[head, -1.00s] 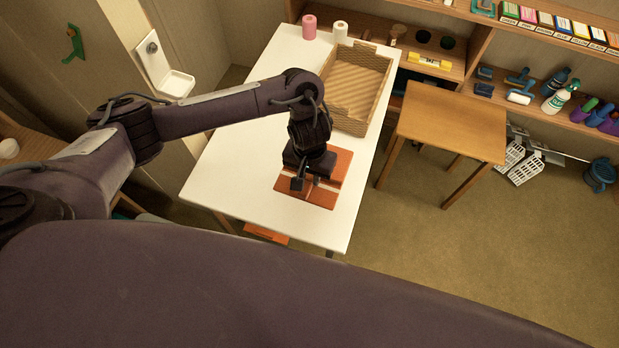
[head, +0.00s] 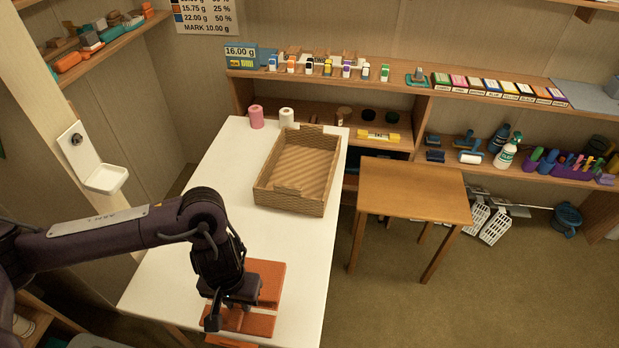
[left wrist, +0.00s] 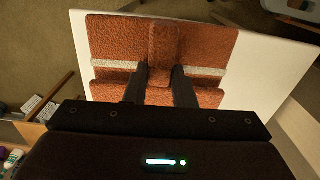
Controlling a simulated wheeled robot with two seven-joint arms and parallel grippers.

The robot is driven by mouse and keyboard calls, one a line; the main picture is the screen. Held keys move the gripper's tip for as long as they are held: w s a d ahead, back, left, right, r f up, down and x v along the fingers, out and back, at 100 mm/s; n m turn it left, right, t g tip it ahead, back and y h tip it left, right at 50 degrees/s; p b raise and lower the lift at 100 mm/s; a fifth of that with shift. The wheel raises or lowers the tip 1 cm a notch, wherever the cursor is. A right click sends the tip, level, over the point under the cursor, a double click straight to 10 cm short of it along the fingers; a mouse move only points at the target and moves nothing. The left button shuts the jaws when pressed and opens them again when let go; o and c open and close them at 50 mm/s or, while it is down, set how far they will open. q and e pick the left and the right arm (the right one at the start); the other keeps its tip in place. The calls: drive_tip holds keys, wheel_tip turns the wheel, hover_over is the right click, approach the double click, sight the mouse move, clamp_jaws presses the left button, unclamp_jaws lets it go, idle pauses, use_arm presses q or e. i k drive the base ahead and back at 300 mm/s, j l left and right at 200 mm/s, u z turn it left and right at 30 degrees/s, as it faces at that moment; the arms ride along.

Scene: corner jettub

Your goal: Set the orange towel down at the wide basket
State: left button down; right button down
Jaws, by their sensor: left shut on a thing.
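The orange towel (head: 266,274), with a pale stripe, lies flat-looking at the near end of the white table. My left gripper (head: 228,314) is over it, pointing down. In the left wrist view, the left gripper (left wrist: 159,75) is shut on a raised fold in the middle of the towel (left wrist: 115,40). I cannot tell whether the towel is clear of the tabletop. The wide basket (head: 288,201), woven and tan, stands farther back on the same table and looks empty. A gap of bare table separates towel and basket. My right gripper is not in view.
The white table (head: 215,165) is bare left of the basket. A pink roll (head: 256,117) and a white roll (head: 287,117) stand behind the basket. A wooden side table (head: 415,190) stands to the right. Loaded shelves (head: 400,75) line the back wall.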

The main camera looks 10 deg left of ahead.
sight(304, 165)
drive_tip(key=i+l+u, duration=0.1)
drive_tip(key=l, duration=0.2)
drive_tip(key=i+l, duration=0.15)
drive_tip(key=l, duration=0.15)
drive_tip(key=i+l+u, duration=0.15)
drive_tip(key=l, duration=0.15)
drive_tip(key=i+l, duration=0.1)
drive_tip(key=l, duration=0.2)
drive_tip(key=i+l+u, duration=0.15)
drive_tip(key=i, duration=0.3)
drive_tip(key=i+l+u, duration=0.15)
drive_tip(key=i, duration=0.3)
drive_tip(key=i+l+u, duration=0.15)
drive_tip(key=i+l, duration=0.15)
drive_tip(key=i, duration=0.15)
